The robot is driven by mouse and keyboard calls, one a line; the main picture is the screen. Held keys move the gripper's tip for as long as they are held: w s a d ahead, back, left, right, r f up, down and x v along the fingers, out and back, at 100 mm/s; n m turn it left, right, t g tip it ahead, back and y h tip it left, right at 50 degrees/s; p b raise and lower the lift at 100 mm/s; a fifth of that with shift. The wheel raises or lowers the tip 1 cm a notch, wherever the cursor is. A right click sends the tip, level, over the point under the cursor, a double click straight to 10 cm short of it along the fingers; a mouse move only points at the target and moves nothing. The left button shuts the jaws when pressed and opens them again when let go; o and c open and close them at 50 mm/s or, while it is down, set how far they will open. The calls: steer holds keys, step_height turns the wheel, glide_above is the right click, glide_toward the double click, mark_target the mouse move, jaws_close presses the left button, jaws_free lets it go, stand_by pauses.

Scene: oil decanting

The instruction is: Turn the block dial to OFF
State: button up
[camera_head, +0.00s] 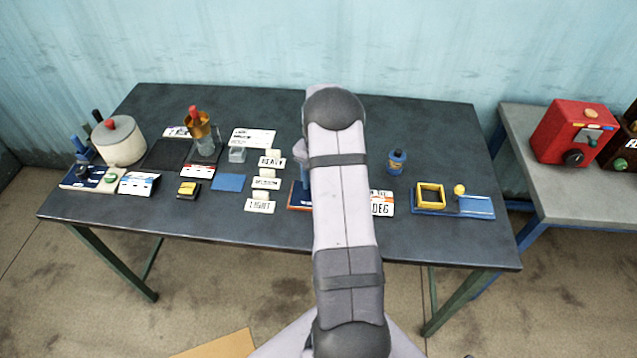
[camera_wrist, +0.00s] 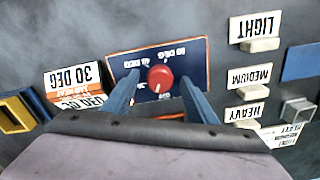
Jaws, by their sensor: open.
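The block dial is a red round knob (camera_wrist: 160,77) on a dark blue panel with an orange edge (camera_wrist: 190,50) and small white markings, upside down in the wrist view. The markings are too small to read surely, and I cannot tell which one the knob points to. My gripper (camera_wrist: 159,80) is open, with one blue finger on each side of the knob and a gap showing on both sides. In the head view my arm hides the knob and most of the block; only the block's left edge (camera_head: 295,196) shows.
Cards reading LIGHT (camera_wrist: 258,26), MEDIUM (camera_wrist: 250,76) and HEAVY (camera_wrist: 247,112) stand beside the panel. A blue bottle (camera_head: 397,162) and a yellow frame (camera_head: 430,195) stand right of my arm.

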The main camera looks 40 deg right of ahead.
steer(key=c, duration=1.1)
steer(key=n+b, duration=0.1)
steer(key=n, duration=0.2)
steer(key=shift+n+b, duration=0.6)
steer(key=shift+n, duration=0.8)
steer(key=o, duration=1.1)
